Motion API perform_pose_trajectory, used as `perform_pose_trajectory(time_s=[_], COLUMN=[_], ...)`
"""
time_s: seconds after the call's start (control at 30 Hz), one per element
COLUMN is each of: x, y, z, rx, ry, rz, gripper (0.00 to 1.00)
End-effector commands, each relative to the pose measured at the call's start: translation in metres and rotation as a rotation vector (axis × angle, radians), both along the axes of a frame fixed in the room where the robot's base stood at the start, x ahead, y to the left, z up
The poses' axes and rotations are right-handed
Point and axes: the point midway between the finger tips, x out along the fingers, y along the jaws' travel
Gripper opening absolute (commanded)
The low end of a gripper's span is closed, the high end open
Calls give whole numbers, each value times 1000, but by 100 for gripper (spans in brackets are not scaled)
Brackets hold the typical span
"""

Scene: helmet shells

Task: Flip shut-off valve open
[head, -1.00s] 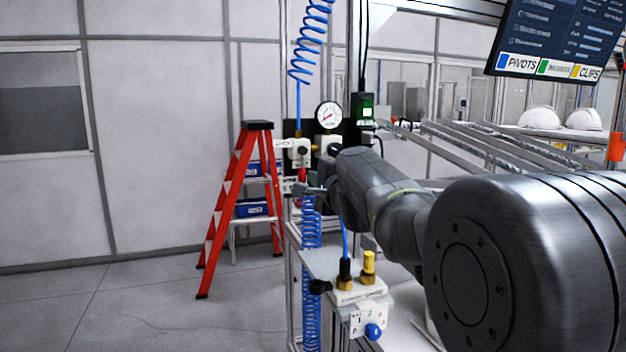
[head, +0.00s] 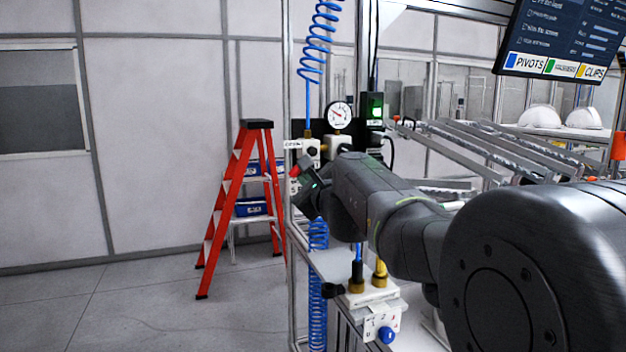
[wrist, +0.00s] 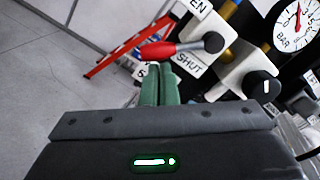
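The shut-off valve's red lever (wrist: 160,50) points left from its grey hub (wrist: 213,42) in the wrist view, lying between the OPEN label (wrist: 198,6), partly cut off, and the SHUT label (wrist: 188,64). My gripper (wrist: 160,68) has its two green fingers side by side with almost no gap. Their tips are just below the red lever, very close to it or touching; I cannot tell which. In the head view the lever (head: 295,171) shows as a small red piece beside my dark gripper, which hides much of the valve block.
A pressure gauge (head: 339,114) and a green-lit box (head: 375,108) are above right of the valve. A lower valve block (head: 372,297) with a blue knob stands below. Blue coiled hoses hang above and below. A red stepladder (head: 238,205) stands behind on open floor.

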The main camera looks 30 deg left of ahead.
Motion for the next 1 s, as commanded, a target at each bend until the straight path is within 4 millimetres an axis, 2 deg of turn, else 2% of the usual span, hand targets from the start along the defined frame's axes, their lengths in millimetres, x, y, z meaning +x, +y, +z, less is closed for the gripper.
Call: perform_pose_trajectory(time_s=[0.7,1.0], x=[-15,-18], y=[12,14], z=[29,35], rx=[388,402], ry=[483,501], rz=[1,1], gripper=[0,0])
